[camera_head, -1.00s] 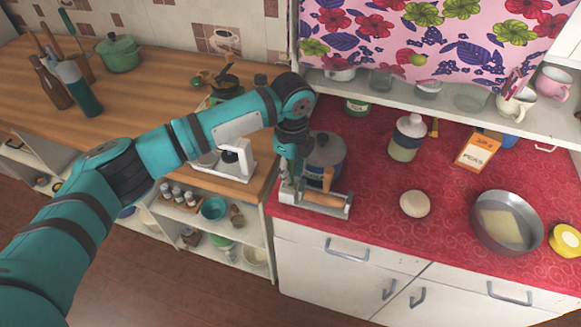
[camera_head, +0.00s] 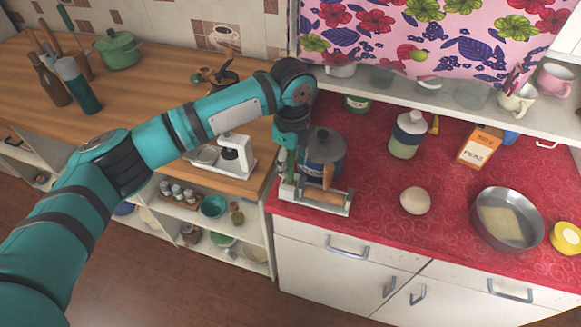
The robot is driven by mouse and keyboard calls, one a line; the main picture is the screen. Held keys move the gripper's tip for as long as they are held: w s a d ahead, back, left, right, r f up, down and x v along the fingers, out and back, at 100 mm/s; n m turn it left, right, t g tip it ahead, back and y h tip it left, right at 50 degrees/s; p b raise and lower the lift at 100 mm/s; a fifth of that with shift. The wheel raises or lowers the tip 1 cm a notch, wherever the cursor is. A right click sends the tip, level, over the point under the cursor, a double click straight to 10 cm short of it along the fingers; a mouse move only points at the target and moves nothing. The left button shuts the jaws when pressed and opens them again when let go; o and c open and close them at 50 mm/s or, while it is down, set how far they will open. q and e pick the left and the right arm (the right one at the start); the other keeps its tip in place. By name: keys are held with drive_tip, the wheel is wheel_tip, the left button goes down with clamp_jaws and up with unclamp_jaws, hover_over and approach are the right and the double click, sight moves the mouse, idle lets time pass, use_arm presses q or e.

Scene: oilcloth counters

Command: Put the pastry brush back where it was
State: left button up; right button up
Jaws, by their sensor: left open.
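A slim orange-brown handle (camera_head: 328,176) stands tilted in front of the grey-blue pot, at the wooden-and-metal holder (camera_head: 325,197) on the red counter's left end. It may be the pastry brush; no bristles can be made out. My left arm reaches in from the left and bends down at the wrist. My left gripper (camera_head: 289,165) is open, low over the left end of the holder, just left of the orange-brown handle. Its fingertips are small and partly hidden, and I cannot tell whether they touch anything. My right gripper is not in view.
The lidded pot (camera_head: 323,150) stands close behind the holder. An egg-like ball (camera_head: 415,200), a jar (camera_head: 407,135), an orange box (camera_head: 480,147) and a round pan (camera_head: 507,220) are farther right. A white kitchen scale (camera_head: 235,155) is left. The counter's front middle is clear.

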use_arm(q)
wheel_tip(320, 180, up, 10)
drive_tip(key=b, duration=0.2)
drive_tip(key=shift+d+f+b, duration=0.1)
drive_tip(key=shift+f+b, duration=0.05)
drive_tip(key=shift+b, duration=0.2)
drive_tip(key=shift+r, duration=0.45)
